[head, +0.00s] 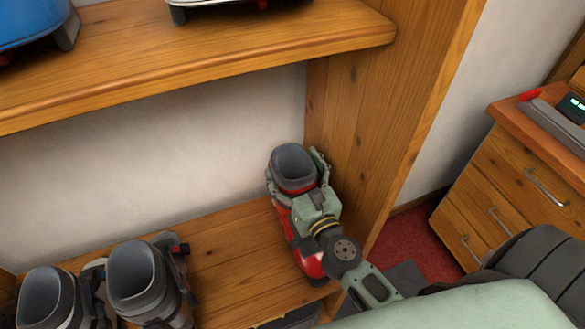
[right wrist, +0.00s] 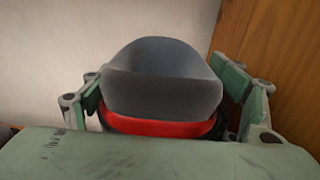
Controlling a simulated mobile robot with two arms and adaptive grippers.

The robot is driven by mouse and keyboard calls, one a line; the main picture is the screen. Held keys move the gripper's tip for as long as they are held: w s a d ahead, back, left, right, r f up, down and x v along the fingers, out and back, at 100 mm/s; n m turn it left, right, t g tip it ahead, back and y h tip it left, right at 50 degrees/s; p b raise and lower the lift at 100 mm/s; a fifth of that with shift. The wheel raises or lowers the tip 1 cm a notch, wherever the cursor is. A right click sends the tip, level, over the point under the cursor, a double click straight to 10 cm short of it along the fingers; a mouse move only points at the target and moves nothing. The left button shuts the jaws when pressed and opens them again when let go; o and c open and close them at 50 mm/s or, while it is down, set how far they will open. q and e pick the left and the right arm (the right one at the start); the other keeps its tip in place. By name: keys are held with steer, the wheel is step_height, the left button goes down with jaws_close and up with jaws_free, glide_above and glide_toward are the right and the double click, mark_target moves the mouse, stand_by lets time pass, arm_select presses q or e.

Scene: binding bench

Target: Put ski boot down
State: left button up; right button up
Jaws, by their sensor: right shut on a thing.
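A red ski boot with a grey cuff (head: 293,166) is at the right end of the lower wooden shelf, close to the upright side panel. It looks upright, and its red toe points toward me. My right gripper (head: 297,175) is shut on the boot around its upper part, with one finger on each side. In the right wrist view the grey cuff (right wrist: 162,85) and a red band below it sit between the two fingers (right wrist: 165,105). The boot's sole is mostly hidden by my arm, so I cannot tell for sure whether it touches the shelf. My left gripper is not in view.
A pair of grey boots (head: 135,270) stands on the lower shelf (head: 225,245) at the left, with bare wood between. The side panel (head: 365,120) is close on the right. A drawer cabinet (head: 510,190) stands further right.

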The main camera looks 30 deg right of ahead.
steer(key=shift+f+b, duration=0.3)
steer(key=shift+b, duration=0.2)
stand_by(0.4)
steer(key=o, duration=2)
steer(key=shift+o, duration=0.6)
steer(key=shift+f, duration=0.1)
steer(key=shift+s+f, duration=0.1)
steer(key=shift+f, duration=0.1)
steer(key=s, duration=1.2)
steer(key=shift+a+r, duration=0.15)
steer(key=shift+a, duration=0.1)
